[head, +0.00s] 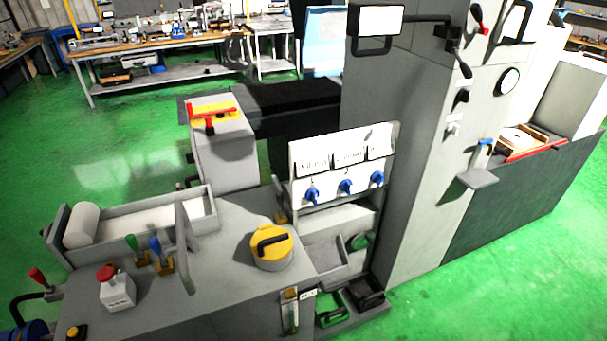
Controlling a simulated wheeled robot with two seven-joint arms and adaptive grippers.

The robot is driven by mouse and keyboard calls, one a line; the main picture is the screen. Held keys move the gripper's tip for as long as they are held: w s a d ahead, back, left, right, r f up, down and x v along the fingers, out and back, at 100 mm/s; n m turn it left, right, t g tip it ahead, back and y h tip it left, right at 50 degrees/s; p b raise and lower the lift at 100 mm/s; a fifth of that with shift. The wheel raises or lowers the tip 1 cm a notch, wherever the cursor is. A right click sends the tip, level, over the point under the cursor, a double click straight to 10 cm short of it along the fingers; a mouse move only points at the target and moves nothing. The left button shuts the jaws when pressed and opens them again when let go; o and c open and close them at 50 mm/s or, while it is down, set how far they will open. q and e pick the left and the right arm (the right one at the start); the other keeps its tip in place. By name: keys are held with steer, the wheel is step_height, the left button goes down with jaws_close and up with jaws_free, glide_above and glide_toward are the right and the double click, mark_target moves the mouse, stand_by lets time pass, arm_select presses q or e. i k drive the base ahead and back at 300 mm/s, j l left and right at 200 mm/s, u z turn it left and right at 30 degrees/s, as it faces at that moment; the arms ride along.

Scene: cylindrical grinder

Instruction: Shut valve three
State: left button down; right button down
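Three blue valve handles sit in a row on a white panel (345,160) beside the tall grey cabinet. They are the left valve (312,195), the middle valve (346,186) and the right valve (377,178). Labels above them are too small to read, so I cannot confirm from a number which is valve three. The handles are too small to tell whether each valve is open or shut. Neither of my grippers is in view, and nothing is touching the valves.
A yellow rotary knob (271,246) with a black handle stands on the grey machine top in front of the panel. A red button box (116,288) and green and blue levers stand to the left. The grey cabinet (400,130) rises right of the panel. Green floor lies around.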

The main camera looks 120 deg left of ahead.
mark_target(377, 177)
steer(key=u, duration=3.45)
steer(key=i+l+u, duration=0.35)
steer(key=i+l, duration=0.4)
steer(key=i, duration=0.1)
